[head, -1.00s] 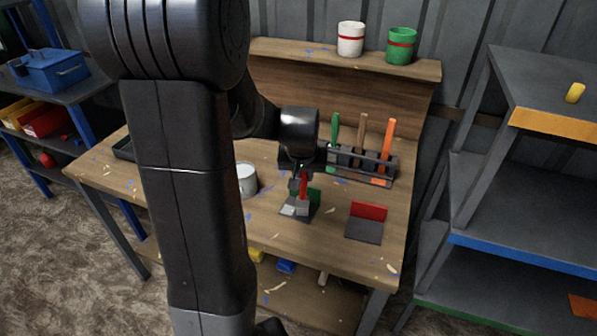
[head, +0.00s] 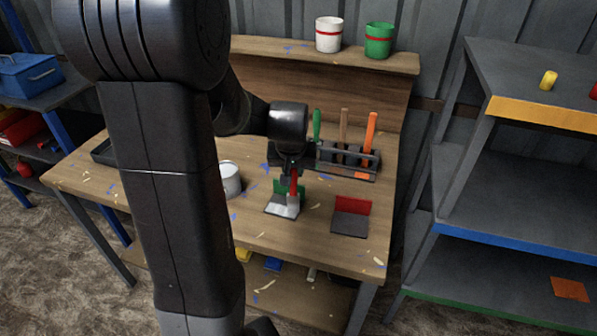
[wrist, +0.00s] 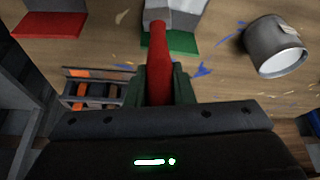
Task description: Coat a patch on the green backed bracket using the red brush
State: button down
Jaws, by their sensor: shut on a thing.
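My gripper (head: 292,172) is shut on the red brush (head: 294,186), which points down, bristle end low. In the wrist view the red handle (wrist: 159,65) runs up from between the fingers. The green backed bracket (head: 272,211) stands on the bench below my gripper, with its green back (wrist: 180,43) upright behind a grey plate. The brush's head is over this plate and seems to touch it; exact contact is hard to tell. A pale, whitish area shows on the plate beside the brush. My gripper partly hides the green back.
A red backed bracket (head: 351,222) stands to the right. A tool holder (head: 346,166) with green, brown and orange handles is behind. An open grey can (head: 230,183) stands at left, partly behind my arm. White (head: 329,35) and green (head: 379,41) pots are on the upper shelf.

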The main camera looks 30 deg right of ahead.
jog(key=shift+w+a, duration=1.9)
jog(key=shift+w, duration=1.9)
jog(key=s+d, duration=0.1)
jog(key=s, duration=0.1)
jog(key=s+d, duration=0.2)
jog(key=s, duration=0.1)
jog(key=s+d+b, duration=0.1)
jog(key=s+d, duration=0.1)
jog(key=s, duration=0.1)
jog(key=shift+s+d, duration=0.2)
jog(key=w+a+b, duration=0.1)
jog(key=w+a, duration=0.5)
jog(key=w, duration=0.2)
jog(key=shift+a, duration=0.1)
notch_tip(320, 180, up, 6)
jog(key=p, duration=0.4)
